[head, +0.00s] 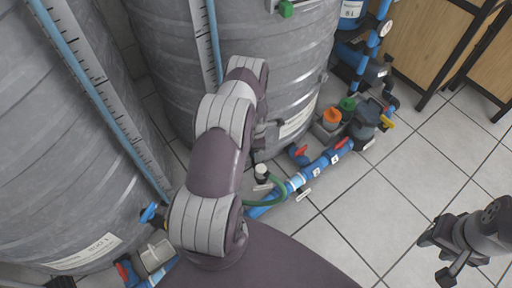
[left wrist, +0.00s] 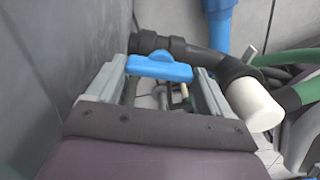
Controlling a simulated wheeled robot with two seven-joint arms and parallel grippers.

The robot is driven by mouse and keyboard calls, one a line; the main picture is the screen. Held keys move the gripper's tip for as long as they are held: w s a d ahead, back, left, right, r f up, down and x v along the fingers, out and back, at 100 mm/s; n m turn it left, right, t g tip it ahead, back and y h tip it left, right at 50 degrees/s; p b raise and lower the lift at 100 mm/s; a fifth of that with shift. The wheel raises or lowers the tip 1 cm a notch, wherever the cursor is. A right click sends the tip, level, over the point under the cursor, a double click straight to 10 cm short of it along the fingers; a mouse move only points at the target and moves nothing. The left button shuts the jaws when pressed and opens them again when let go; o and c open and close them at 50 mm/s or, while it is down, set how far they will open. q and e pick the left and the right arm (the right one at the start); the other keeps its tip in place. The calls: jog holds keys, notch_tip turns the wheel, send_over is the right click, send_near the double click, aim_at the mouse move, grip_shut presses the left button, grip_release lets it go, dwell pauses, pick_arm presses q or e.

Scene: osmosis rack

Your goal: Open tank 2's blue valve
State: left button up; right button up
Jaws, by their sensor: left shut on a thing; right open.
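The blue valve handle (left wrist: 160,67) sits crosswise between the fingertips of my left gripper (left wrist: 163,75) in the left wrist view. The gripper is shut on it, and the handle is joined to a dark pipe fitting (left wrist: 180,46). In the head view my left arm covers this handle, and only part of the left gripper (head: 266,136) shows, close to the lower wall of the middle grey tank (head: 280,70). I cannot read a number on that tank. My right gripper (head: 434,260) is open and empty above the floor at lower right.
Another blue valve (head: 150,212) is at the left tank (head: 60,130). A blue pipe (head: 310,172) with red valve handles and a green hose (head: 272,200) runs low by the middle tank. An orange cap (head: 331,116) is beyond. The tiled floor at right (head: 400,170) is clear.

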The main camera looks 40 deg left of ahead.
dwell(0.4)
pick_arm(q)
jog(key=o, duration=0.9)
jog(key=shift+o, duration=0.2)
notch_tip(320, 180, up, 13)
jog(key=p, duration=0.5)
jog(key=shift+f, duration=0.15)
